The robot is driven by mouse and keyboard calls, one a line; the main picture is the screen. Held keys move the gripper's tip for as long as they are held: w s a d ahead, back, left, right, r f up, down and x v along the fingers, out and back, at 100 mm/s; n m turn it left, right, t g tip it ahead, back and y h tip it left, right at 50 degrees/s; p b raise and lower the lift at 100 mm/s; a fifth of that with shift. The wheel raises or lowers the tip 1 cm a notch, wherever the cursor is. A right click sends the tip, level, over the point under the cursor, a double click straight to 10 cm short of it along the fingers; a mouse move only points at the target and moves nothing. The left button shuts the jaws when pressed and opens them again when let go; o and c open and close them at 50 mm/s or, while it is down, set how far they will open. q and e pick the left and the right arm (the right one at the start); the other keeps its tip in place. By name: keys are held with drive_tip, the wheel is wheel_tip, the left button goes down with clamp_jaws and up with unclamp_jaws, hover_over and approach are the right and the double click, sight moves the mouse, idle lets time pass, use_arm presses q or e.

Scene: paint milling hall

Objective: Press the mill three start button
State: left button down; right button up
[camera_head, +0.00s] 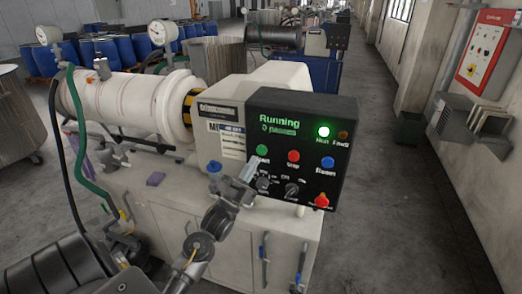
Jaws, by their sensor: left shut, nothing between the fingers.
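The black control panel (300,140) is on the end of a white mill (130,98). Its display reads "Running" in green. A green start button (262,150) is at the panel's left, beside a red stop button (293,156) and a blue button (327,163). A green lamp (323,131) glows at upper right. My left gripper (250,171) is shut and empty, its tips just below the green button; I cannot tell whether they touch the panel. The mill's label is too blurred to read its number. My right gripper is out of view.
Green and dark hoses hang at the left. Blue drums (130,48) and another mill stand behind.

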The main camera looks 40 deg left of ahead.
use_arm(q)
drive_tip(key=shift+s+d, duration=0.2)
drive_tip(key=shift+s, duration=0.4)
drive_tip(key=shift+s+d, duration=0.2)
drive_tip(key=shift+s, duration=0.4)
